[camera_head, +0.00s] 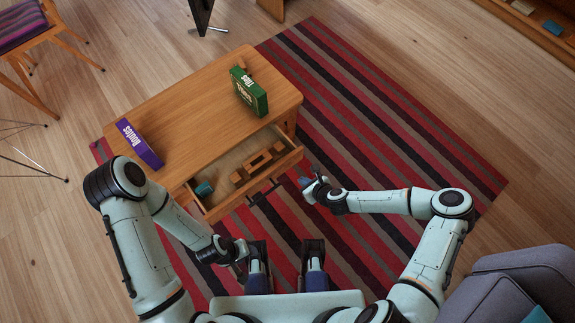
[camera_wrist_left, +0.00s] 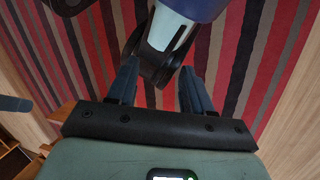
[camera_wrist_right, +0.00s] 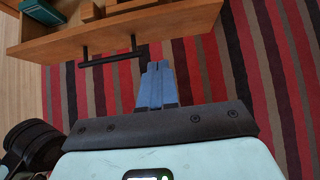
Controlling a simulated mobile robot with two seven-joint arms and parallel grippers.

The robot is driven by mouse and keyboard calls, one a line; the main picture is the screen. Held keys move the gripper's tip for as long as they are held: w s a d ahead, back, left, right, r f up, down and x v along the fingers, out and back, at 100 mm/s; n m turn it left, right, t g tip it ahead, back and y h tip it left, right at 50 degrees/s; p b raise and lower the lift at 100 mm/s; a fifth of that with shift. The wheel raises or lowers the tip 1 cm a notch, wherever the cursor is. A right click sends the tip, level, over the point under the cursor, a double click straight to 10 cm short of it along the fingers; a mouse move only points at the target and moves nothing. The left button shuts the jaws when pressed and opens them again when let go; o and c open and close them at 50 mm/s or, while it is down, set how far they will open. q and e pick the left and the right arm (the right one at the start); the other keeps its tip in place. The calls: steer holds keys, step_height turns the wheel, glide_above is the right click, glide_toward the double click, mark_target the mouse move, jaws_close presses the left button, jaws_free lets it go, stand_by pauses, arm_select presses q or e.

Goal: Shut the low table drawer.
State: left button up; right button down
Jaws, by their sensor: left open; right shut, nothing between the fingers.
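The low wooden table (camera_head: 185,100) stands on the striped rug, and its drawer (camera_head: 288,164) is pulled out toward me. The drawer front (camera_wrist_right: 185,22) and its dark bar handle (camera_wrist_right: 112,58) show in the right wrist view. My right gripper (camera_head: 306,181) is shut and empty, just off the drawer's right front corner. In the right wrist view its fingertips (camera_wrist_right: 157,66) point at the front, right of the handle, with rug visible between. My left gripper (camera_head: 240,262) is open and empty, low near my base; its fingers (camera_wrist_left: 158,75) show apart over the rug.
A purple box (camera_head: 139,144) and a green box (camera_head: 249,92) lie on the tabletop. The drawer holds a teal block (camera_head: 204,189) and a brown wooden piece (camera_head: 258,162). A grey sofa (camera_head: 500,295) is at lower right. The rug (camera_head: 400,145) to the right is clear.

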mark_target(281, 166)
steer(key=b+x, duration=0.1)
steer(key=x, duration=0.2)
steer(key=r+b+x, duration=0.1)
steer(key=x, duration=0.3)
steer(key=w+a+b+x, duration=0.1)
steer(key=x, duration=0.3)
steer(key=shift+w+a+r, duration=0.1)
steer(key=shift+w+a, duration=0.05)
arm_select(q)
steer(key=w+a+f+t+y, duration=0.1)
steer(key=w+a+f, duration=0.2)
steer(key=w+f, duration=0.1)
steer(key=shift+w+f+n+t+b, duration=0.3)
steer(key=shift+w+t, duration=0.1)
steer(key=shift+w, duration=0.5)
arm_select(e)
steer(key=shift+w+a, duration=0.25)
steer(key=shift+w, duration=0.2)
steer(key=shift+w+a, duration=0.1)
